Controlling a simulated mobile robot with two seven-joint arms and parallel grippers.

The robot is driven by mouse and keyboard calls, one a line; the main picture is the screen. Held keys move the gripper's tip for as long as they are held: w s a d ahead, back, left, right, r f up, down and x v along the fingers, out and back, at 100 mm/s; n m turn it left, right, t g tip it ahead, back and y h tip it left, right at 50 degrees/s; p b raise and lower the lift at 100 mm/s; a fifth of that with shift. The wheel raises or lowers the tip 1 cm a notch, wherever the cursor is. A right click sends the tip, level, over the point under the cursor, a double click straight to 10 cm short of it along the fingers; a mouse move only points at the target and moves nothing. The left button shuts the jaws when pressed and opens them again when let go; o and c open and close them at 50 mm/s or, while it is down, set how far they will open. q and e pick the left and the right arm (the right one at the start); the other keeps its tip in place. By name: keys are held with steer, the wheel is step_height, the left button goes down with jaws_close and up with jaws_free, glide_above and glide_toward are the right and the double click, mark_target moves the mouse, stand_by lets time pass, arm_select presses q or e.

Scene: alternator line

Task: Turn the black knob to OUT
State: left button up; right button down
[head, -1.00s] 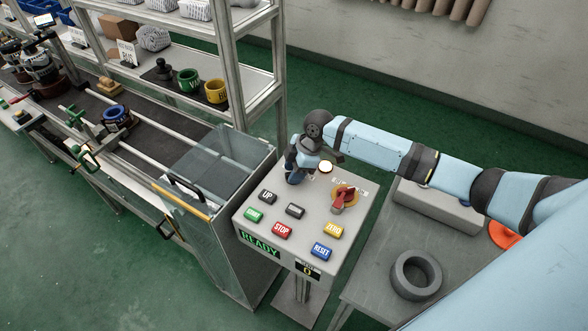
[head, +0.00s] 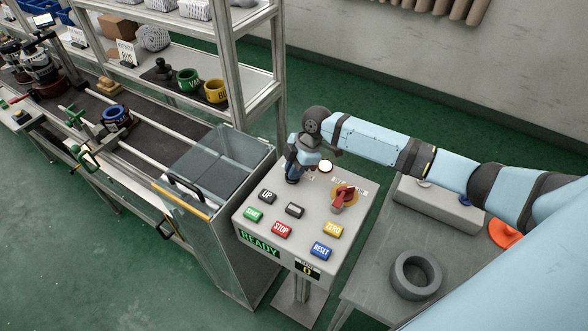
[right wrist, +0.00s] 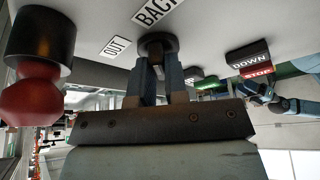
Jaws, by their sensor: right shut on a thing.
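The black knob (right wrist: 157,44) is on the grey control panel (head: 250,215), with the labels OUT (right wrist: 115,47) and BACK (right wrist: 155,10) beside it in the right wrist view. My right gripper (right wrist: 160,65) is shut on the knob, one finger on each side. In the head view my right gripper (head: 292,174) is at the panel's far left corner and hides the knob. The knob's pointer direction cannot be told. A light blue arm with a dark end (right wrist: 264,93) shows at the right of the wrist view, apparently my left; its jaws are unclear.
The panel also bears a red switch on a yellow plate (head: 341,196), a lit white round lamp (head: 325,166) and several coloured buttons. A clear-walled bin (head: 222,165) stands just left. A table with a dark ring (head: 416,275) is at right.

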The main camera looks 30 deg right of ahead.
steer(key=n+g, duration=0.1)
steer(key=n, duration=0.2)
steer(key=shift+f+n+b, duration=0.15)
steer(key=shift+n+b, duration=0.15)
steer(key=shift+b, duration=0.05)
steer(key=n+g, duration=0.1)
steer(key=n, duration=0.1)
steer(key=n+g+b, duration=0.1)
steer(key=n, duration=0.1)
steer(key=shift+w+a+n+h, duration=0.1)
steer(key=shift+n+h, duration=0.2)
steer(key=n+g+h+b, duration=0.1)
steer(key=n, duration=0.2)
steer(key=shift+n, duration=0.3)
steer(key=n, duration=0.2)
steer(key=n+h, duration=0.1)
steer(key=n, duration=0.1)
steer(key=shift+a+g+h+b, duration=0.1)
steer(key=shift+g+h+b, duration=0.2)
steer(key=shift+g+b, duration=0.1)
steer(key=shift+n, duration=0.3)
steer(key=c, duration=1.1)
jaws_free()
steer(key=shift+c, duration=0.2)
